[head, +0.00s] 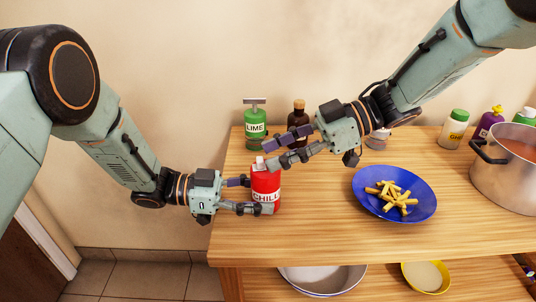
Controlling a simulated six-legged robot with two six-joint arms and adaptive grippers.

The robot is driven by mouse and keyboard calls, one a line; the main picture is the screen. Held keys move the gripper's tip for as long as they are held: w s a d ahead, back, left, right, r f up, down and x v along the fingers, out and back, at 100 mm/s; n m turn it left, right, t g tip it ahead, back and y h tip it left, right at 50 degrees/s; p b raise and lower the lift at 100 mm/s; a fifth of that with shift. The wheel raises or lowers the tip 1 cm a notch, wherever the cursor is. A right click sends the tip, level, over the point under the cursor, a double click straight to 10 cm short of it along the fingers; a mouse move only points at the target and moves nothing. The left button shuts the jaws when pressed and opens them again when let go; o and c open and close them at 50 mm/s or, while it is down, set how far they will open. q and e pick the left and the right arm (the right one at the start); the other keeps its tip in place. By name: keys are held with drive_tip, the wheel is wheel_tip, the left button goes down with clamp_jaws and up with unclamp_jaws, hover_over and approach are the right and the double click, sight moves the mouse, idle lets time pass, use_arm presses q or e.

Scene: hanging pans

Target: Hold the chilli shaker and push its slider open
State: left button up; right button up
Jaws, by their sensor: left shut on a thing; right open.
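The chilli shaker (266,183) is a red bottle with a white label and a pale top (260,163). It stands upright near the left edge of the wooden counter. My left gripper (257,195) is shut on its body from the left, with fingers across the label. My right gripper (268,156) comes in from the upper right. It is open, with its fingertips close to the shaker's top. I cannot tell whether they touch it. The slider is too small to make out.
A green lime bottle (255,125) and a dark brown bottle (297,122) stand behind. A blue plate (425,204) of fries lies to the right, with a large metal pot (503,182) beyond. The counter's front (320,247) is clear. A pan (322,281) and yellow bowl (425,277) sit below.

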sight(260, 163)
drive_tip(key=shift+x, duration=1.2)
drive_tip(key=shift+c, duration=0.5)
clamp_jaws()
